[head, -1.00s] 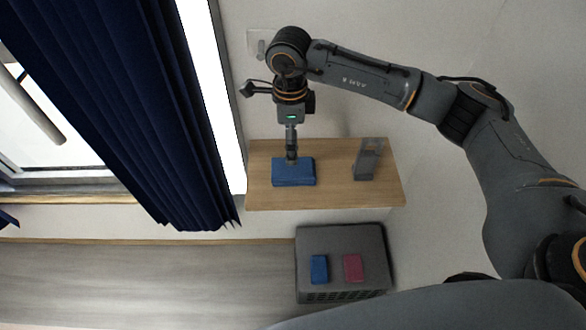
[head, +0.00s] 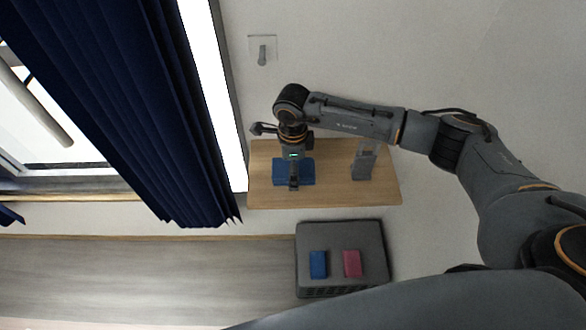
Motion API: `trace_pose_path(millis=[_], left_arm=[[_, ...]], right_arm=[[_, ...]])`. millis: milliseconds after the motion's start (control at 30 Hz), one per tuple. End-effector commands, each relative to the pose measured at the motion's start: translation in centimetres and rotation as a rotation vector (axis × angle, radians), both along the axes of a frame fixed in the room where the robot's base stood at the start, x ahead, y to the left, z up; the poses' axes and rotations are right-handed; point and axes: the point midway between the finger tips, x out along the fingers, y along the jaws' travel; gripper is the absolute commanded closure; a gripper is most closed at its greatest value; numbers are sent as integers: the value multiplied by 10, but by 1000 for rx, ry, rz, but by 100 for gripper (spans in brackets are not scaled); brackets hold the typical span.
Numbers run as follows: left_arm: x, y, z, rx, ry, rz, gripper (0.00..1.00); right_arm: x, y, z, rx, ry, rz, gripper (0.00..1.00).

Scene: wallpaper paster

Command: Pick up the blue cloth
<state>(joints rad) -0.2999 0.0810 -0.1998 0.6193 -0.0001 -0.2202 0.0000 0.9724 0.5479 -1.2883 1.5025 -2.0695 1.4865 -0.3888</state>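A flat blue block-like piece, which looks like the folded blue cloth (head: 280,173), lies on the wooden shelf (head: 335,197) near its left end. My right gripper (head: 294,187) reaches in from the right and points down over the cloth, its tip near the cloth's lower edge in the picture. The gripper hides the middle of the cloth. Its fingers are too small and overlapped to tell whether they are open, or whether they touch the cloth. My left gripper is not in view.
A grey holder (head: 364,164) stands on the shelf right of the cloth. Below, a grey basket-like box (head: 338,236) carries a small blue piece (head: 318,264) and a pink piece (head: 352,263). A dark blue curtain (head: 130,100) hangs left. A wall plate (head: 262,48) is above.

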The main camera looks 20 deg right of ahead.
Motion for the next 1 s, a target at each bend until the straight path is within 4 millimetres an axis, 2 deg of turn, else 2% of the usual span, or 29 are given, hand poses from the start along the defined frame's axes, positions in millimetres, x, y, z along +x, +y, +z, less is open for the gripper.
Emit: trace_pose_path(millis=[33, 67, 333, 767, 933, 1000], left_arm=[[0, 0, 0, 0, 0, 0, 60], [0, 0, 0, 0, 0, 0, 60], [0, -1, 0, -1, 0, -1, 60], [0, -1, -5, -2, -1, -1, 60], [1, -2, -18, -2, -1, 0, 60], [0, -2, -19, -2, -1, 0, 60]], right_arm=[[0, 0, 0, 0, 0, 0, 9], [0, 0, 0, 0, 0, 0, 14], [0, 0, 0, 0, 0, -1, 68], [1, 0, 7, 2, -2, -1, 68], [1, 0, 28, 1, -4, 0, 68], [-3, 10, 41, 4, -4, 4, 68]])
